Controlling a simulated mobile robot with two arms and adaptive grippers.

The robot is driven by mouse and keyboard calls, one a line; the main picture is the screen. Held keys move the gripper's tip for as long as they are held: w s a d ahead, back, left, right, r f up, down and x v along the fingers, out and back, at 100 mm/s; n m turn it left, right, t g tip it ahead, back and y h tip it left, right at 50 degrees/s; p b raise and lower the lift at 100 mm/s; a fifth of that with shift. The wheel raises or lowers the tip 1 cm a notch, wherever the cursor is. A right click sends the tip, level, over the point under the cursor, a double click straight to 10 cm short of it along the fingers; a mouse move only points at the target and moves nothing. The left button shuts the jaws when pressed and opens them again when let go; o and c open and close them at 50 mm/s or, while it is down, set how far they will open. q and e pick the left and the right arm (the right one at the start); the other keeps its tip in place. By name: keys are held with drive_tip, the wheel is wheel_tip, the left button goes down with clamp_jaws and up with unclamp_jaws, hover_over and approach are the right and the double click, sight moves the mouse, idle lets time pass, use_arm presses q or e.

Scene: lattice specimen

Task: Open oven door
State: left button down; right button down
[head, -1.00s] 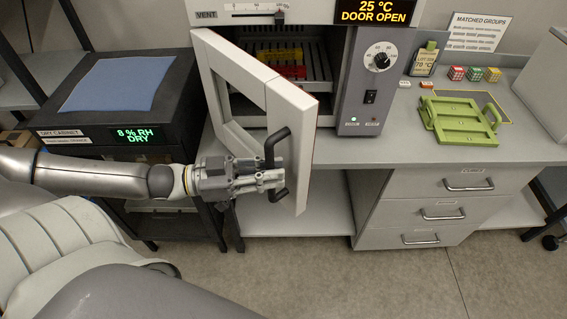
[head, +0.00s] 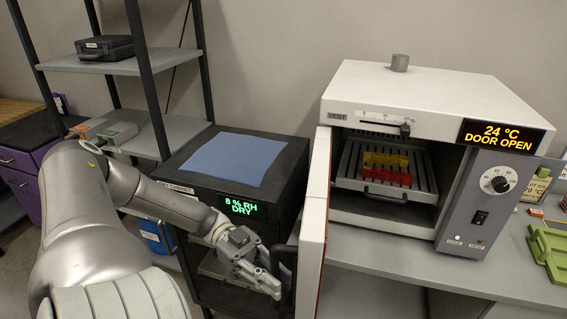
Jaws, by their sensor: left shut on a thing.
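The white oven (head: 420,95) stands on the bench, and its display (head: 505,137) reads 24 °C, DOOR OPEN. Its door (head: 313,225) is swung wide to the left, seen nearly edge-on. The oven's inside is exposed, with a wire rack (head: 352,168) and red and yellow pieces (head: 386,169) on it. My left gripper (head: 272,285) is at the outer side of the door, shut on the dark door handle (head: 288,268); the gripper partly hides the handle. My right gripper is not in view.
A black dry cabinet (head: 285,158) with a blue mat (head: 227,158) stands left of the door, close to my arm. A shelf rack (head: 140,62) is behind it. A green frame (head: 548,250) lies on the bench at right.

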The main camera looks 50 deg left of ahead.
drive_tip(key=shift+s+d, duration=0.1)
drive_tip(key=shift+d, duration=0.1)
use_arm(q)
drive_tip(key=c, duration=1.4)
unclamp_jaws()
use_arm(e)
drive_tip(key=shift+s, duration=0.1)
use_arm(q)
drive_tip(key=shift+a, duration=0.15)
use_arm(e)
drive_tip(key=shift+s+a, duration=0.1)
use_arm(q)
drive_tip(key=a, duration=0.8)
drive_tip(key=s+a, duration=0.1)
drive_tip(key=a, duration=0.2)
drive_tip(key=shift+s+a, duration=0.1)
drive_tip(key=shift+a, duration=0.3)
